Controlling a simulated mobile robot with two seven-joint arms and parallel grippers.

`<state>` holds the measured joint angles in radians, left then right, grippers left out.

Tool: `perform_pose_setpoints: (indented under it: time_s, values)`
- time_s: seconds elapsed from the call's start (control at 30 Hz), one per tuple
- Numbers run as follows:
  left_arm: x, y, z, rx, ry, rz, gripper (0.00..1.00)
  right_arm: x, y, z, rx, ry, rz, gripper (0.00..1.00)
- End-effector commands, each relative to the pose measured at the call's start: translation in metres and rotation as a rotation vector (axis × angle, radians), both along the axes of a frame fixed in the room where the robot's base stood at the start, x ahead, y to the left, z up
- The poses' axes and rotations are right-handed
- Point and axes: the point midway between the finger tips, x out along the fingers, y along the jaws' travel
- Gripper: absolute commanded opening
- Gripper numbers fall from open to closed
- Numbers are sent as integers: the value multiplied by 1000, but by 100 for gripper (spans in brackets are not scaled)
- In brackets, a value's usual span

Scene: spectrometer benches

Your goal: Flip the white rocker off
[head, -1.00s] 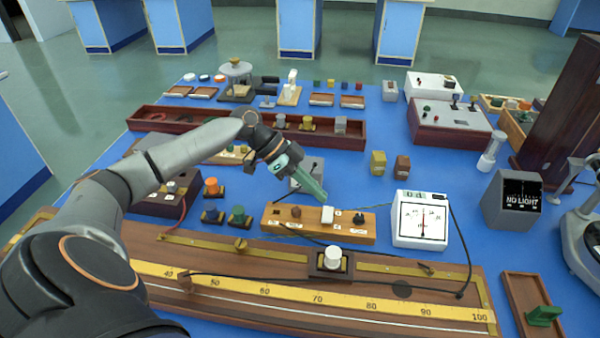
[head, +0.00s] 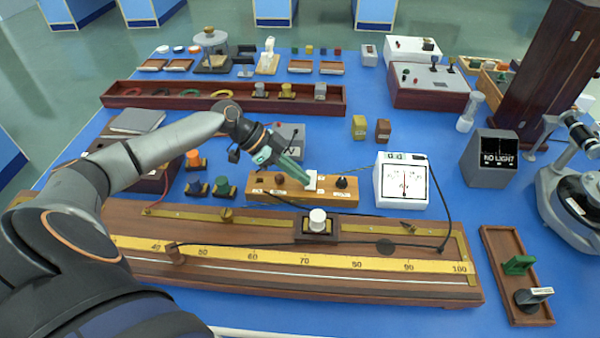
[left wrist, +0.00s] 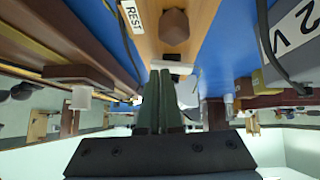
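The white rocker (head: 312,180) sits on a wooden switch board (head: 262,196), between a brown knob (head: 279,178) and a black knob (head: 342,183). My left gripper (head: 301,182) reaches down from the left, its green fingertips at the rocker's left side and partly covering it. In the left wrist view the fingers (left wrist: 166,75) lie close together with nothing between them, and white parts of the rocker (left wrist: 173,57) show right by the tips. I cannot tell whether they touch or which way the rocker tilts. My right gripper is not in view.
A white meter (head: 403,204) stands right of the board. A long wooden bench with a yellow scale (head: 330,260) and a white-knobbed slider (head: 318,221) lies in front. Black cables run around the board. A grey-faced box (head: 289,140) stands behind it.

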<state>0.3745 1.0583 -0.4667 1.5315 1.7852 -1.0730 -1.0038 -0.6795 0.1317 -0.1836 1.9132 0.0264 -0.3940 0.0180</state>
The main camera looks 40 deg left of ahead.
Motion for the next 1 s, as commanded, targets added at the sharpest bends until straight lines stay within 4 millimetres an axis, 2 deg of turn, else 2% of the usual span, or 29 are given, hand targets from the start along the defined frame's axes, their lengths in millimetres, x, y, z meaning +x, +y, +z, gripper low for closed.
perform_pose_setpoints:
  time_s: [0.57,1.0]
  values:
    - [13,8,3,0,2,1,0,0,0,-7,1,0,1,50]
    - [14,7,8,0,2,1,0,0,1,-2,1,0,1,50]
